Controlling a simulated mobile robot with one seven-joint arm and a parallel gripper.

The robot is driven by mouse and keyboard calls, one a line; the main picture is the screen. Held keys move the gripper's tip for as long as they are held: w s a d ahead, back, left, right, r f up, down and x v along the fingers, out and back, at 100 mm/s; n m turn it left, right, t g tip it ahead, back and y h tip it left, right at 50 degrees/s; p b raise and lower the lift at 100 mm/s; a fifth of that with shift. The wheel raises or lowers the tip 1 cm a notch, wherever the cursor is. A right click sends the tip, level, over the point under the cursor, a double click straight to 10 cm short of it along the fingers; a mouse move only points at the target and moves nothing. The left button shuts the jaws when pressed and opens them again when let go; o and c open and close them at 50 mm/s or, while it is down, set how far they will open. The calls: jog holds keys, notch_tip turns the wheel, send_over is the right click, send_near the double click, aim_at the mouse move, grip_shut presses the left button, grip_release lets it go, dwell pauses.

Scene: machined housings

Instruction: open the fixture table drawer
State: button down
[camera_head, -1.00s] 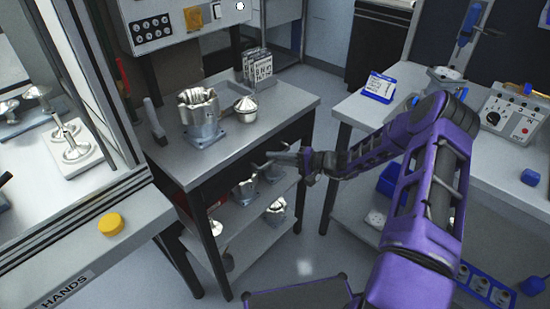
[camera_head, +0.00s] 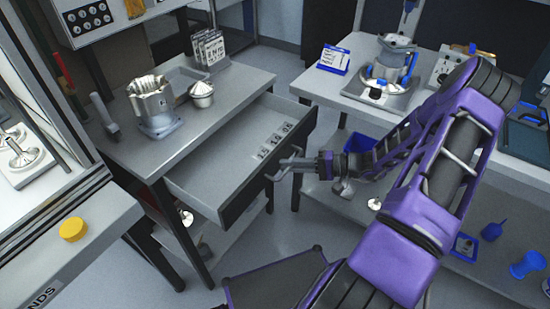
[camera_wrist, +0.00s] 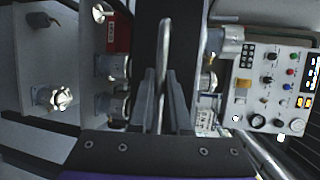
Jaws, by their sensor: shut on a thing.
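The fixture table (camera_head: 195,135) has a grey top and dark legs. Its drawer (camera_head: 215,178) is pulled out toward me, showing a bare grey interior with several small printed labels (camera_head: 274,139) toward its right end. The dark drawer front (camera_head: 245,192) carries a bar handle. My gripper (camera_head: 293,163) is at the handle in front of the drawer. In the wrist view the metal handle (camera_wrist: 164,45) runs between the fingers of my gripper (camera_wrist: 162,105), which is shut on it.
A machined housing (camera_head: 157,108) and a metal cup-shaped part (camera_head: 201,94) stand on the tabletop. A side bench (camera_head: 365,97) holds a fixture on the right. A yellow button (camera_head: 73,229) sits on the left machine. Floor shows between table and bench.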

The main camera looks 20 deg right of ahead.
jog(key=shift+s+d, duration=0.55)
jog(key=shift+s, duration=0.25)
jog(key=c, duration=0.9)
grip_release()
jog(key=v, duration=1.7)
jog(key=shift+s+d+r, duration=0.1)
jog(key=shift+d, duration=0.1)
jog(key=shift+a+b, duration=0.1)
jog(key=shift+b, duration=0.2)
